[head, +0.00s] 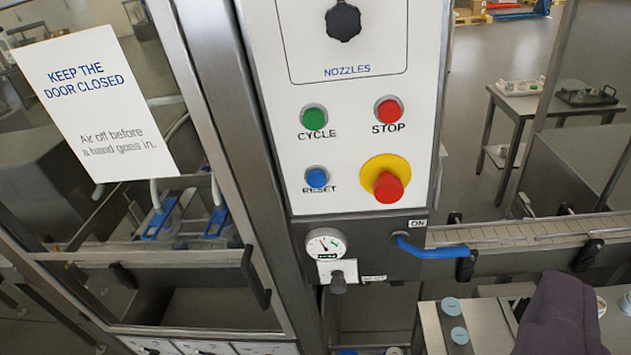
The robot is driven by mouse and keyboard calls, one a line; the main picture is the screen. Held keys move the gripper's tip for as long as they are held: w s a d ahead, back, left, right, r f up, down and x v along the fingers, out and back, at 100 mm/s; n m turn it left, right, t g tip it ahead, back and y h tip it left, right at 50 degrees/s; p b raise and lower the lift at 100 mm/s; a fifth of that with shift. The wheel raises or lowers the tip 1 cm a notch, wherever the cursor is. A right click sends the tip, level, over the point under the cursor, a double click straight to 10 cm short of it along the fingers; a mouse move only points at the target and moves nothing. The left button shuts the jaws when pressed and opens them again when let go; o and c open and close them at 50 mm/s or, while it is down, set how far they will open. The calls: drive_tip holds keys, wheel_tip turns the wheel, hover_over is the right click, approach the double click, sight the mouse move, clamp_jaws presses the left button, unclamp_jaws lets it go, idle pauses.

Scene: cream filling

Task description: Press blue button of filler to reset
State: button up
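The blue RESET button (316,178) is on the white control panel (340,110) of the filler, at the lower left of its button group. It is round and sits above the printed word RESET. The green CYCLE button (314,118) is above it, the red STOP button (389,110) is up to the right, and a red mushroom button on a yellow base (384,178) is to its right. Nothing covers the blue button. I cannot make out my gripper in this view.
A black NOZZLES knob (343,21) tops the panel; a gauge (326,244) and blue lever (432,249) are below. A clear door with a warning sign (95,104) stands left. A dark purple shape (560,318), unclear what, covers part of the lower-right table (434,325).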

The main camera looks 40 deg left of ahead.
clamp_jaws()
idle(1.5)
